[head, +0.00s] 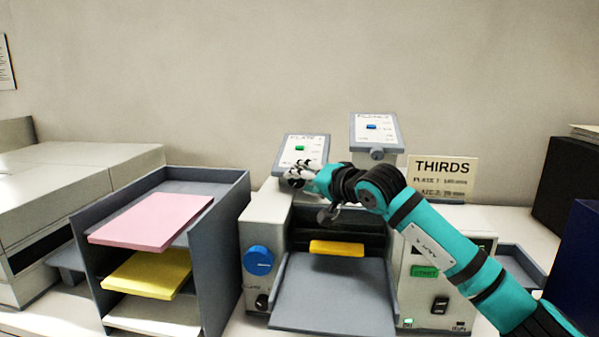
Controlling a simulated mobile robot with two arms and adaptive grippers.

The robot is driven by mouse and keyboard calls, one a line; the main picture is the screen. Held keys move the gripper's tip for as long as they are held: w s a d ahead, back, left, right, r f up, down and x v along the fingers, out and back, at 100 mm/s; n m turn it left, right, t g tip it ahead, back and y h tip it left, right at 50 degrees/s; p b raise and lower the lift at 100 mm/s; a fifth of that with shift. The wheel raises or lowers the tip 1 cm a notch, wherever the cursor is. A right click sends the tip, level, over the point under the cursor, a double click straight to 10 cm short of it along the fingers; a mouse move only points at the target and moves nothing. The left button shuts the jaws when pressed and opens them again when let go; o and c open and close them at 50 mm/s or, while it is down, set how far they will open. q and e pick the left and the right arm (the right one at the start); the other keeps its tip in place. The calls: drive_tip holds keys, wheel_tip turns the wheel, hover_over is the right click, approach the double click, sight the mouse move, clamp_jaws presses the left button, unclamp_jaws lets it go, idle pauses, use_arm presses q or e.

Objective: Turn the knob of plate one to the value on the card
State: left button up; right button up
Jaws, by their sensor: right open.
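The plate one unit (305,148) has a tilted white face with a green marker. It stands at the back of the grey machine, left of centre in the head view. My right gripper (302,174) is open at its front lower edge, and its fingers cover the place where a knob would be. I cannot tell whether they touch it. The plate two unit (377,127) stands to the right, with a blue marker and a dark knob (376,154) on its front. The card (440,179) reads THIRDS. Its value lines are too blurred to read surely. My left gripper is out of view.
The machine has a blue dial (257,260), a yellow bar (337,248) and a grey front tray (334,296). A paper rack (228,240) with pink and yellow sheets stands left. Dark boxes (570,185) stand at the right. My right arm crosses the machine's right side.

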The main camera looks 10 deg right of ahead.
drive_tip(key=shift+x, duration=1.1)
drive_tip(key=shift+s, duration=0.1)
drive_tip(key=c, duration=0.9)
drive_tip(key=shift+f+y+b, duration=0.35)
drive_tip(key=shift+y+b, duration=0.05)
drive_tip(key=shift+b, duration=0.7)
drive_tip(key=shift+r+t+b, duration=0.2)
drive_tip(key=shift+t+b, duration=0.1)
drive_tip(key=shift+r, duration=0.1)
drive_tip(key=o, duration=0.9)
